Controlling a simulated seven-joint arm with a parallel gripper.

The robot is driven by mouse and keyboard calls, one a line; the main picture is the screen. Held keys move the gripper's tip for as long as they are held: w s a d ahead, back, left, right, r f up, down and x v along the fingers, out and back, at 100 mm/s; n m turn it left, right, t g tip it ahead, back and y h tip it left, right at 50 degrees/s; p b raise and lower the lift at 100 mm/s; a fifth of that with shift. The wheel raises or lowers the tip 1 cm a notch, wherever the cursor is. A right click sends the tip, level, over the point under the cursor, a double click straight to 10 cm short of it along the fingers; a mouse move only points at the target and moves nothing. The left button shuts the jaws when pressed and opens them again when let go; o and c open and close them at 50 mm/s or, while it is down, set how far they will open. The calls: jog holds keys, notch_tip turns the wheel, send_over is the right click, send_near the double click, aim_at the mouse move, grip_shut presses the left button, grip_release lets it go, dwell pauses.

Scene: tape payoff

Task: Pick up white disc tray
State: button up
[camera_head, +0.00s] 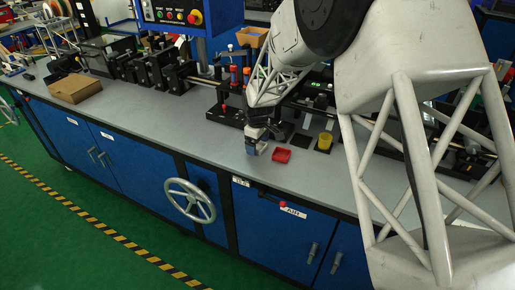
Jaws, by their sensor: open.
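My gripper (257,146) hangs low over the grey bench top, near its front edge, and is small and dark in this view. It is open. A small blue and pale piece shows at its tip; I cannot tell whether it is part of the gripper or a separate thing. I cannot make out a white disc tray in this view; it may be hidden behind my arm or gripper. A small red tray (282,156) lies on the bench just right of the gripper, apart from it.
A yellow cup (325,141) stands on a dark base right of the red tray. Black machine units (150,70) line the back of the bench. A brown cardboard box (75,89) sits at the left. The grey bench top (165,115) is clear between box and gripper.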

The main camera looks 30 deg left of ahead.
jog(key=c, duration=1)
jog(key=shift+r, duration=0.1)
jog(key=shift+r, duration=1.45)
jog(key=shift+s+d+r, duration=0.15)
jog(key=shift+r, duration=0.1)
jog(key=s+d, duration=0.3)
jog(key=s, duration=0.1)
jog(key=s+d+r, duration=0.1)
jog(key=s+d, duration=0.2)
jog(key=s, duration=0.1)
jog(key=s+d, duration=0.3)
jog(key=s, duration=0.1)
jog(key=shift+s+d+r, duration=0.1)
jog(key=shift+d+r, duration=0.05)
jog(key=shift+d, duration=0.2)
